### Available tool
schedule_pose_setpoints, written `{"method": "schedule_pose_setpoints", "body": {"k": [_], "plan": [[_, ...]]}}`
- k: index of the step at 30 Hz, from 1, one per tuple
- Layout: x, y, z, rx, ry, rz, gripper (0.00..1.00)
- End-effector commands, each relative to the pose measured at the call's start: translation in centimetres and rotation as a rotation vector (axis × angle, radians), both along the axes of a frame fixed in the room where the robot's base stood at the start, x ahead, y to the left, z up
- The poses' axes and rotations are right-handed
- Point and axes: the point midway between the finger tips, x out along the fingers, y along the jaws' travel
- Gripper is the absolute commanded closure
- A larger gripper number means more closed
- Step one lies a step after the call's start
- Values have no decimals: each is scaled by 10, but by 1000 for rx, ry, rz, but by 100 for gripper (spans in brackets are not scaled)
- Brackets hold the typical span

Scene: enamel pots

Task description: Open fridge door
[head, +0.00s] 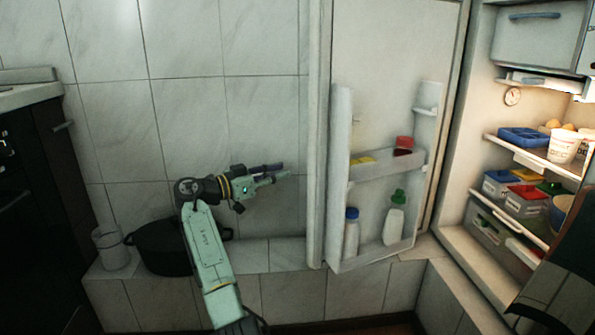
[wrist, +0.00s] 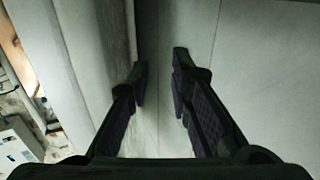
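The fridge door (head: 385,60) stands wide open in the head view, its inner side with shelves and bottles facing me. The fridge interior (head: 480,180) is lit and exposed at the right. My gripper (head: 284,173) is to the left of the door's outer edge, in front of the tiled wall, and appears apart from the door. In the wrist view my gripper (wrist: 160,75) has its two fingers spread with nothing between them. The pale door (wrist: 75,50) runs along the left of the wrist view, close to the left finger. The door's handle is not visible.
A black pot (head: 165,248) and a light canister (head: 112,248) stand on the tiled ledge (head: 265,255) left of and behind my arm. A dark oven (head: 40,185) is at the far left. Food fills the fridge shelves (head: 540,160).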

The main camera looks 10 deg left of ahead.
Motion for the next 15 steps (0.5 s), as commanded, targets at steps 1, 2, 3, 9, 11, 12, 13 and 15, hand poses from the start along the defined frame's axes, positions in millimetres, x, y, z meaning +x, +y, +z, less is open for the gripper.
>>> {"method": "schedule_pose_setpoints", "body": {"k": [1, 2, 3, 9, 11, 12, 13, 15], "plan": [[-4, 4, 0, 1, -1, 0, 80], [-5, 6, 0, 1, -1, -1, 80], [-7, 7, 0, 1, -1, -1, 80], [-10, 9, 0, 0, 0, -5, 80], [-10, 9, 1, 0, 0, -5, 80], [-10, 9, 1, -1, -1, -5, 80], [-10, 9, 1, -1, -1, -5, 80], [-10, 11, 1, 1, 0, 1, 85]]}}
